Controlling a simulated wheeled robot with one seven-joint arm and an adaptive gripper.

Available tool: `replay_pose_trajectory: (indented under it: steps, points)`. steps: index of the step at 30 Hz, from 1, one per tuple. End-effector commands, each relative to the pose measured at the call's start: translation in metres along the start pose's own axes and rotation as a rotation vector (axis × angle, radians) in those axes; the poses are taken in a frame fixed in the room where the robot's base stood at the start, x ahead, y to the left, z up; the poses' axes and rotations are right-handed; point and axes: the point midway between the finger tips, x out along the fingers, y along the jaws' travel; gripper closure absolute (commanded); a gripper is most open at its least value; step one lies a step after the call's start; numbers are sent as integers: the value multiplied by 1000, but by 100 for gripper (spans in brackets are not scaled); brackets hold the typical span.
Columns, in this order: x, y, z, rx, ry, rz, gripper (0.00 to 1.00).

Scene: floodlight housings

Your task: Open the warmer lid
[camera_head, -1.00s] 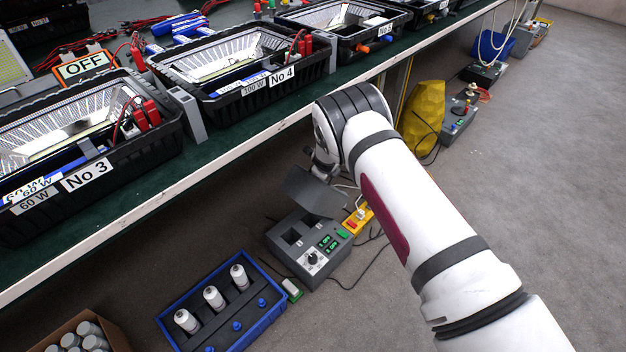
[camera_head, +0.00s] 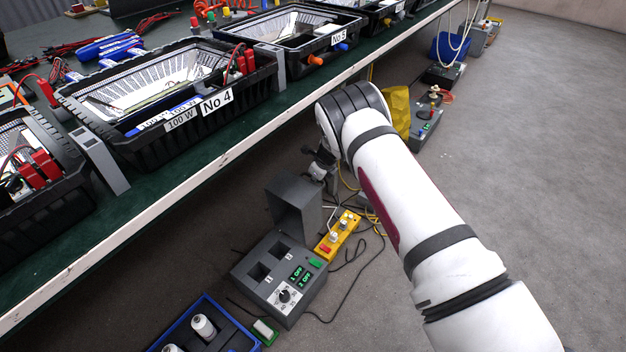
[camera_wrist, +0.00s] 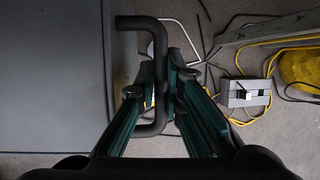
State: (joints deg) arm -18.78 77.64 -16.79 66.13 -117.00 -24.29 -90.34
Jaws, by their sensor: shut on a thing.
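The warmer (camera_head: 262,293) is a grey box on the floor below the bench, with two square wells, green displays and a round knob. Its grey lid (camera_head: 294,203) stands raised at the back edge, leaving the wells uncovered. In the wrist view the lid is a flat grey panel (camera_wrist: 52,75) on the left, with a dark bent-bar handle (camera_wrist: 140,22). My gripper (camera_wrist: 163,75) is shut on the handle's upright bar, between its green-sided fingers. In the head view my gripper (camera_head: 318,168) is at the lid's upper right, partly hidden by my arm.
A yellow power strip (camera_head: 337,236) and loose cables lie right of the warmer. A blue tray (camera_head: 228,318) with white bottles is at front left. The bench edge (camera_head: 190,192) runs close above the lid. Open grey floor lies to the right.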

Motion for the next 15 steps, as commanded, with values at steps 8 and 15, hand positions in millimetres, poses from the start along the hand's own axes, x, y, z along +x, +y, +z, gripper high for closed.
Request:
replay_pose_trajectory:
  steps: [8,15]
  points:
    - [0,0,2,-3,-3,0,100]
    - [0,0,2,-2,-3,0,82]
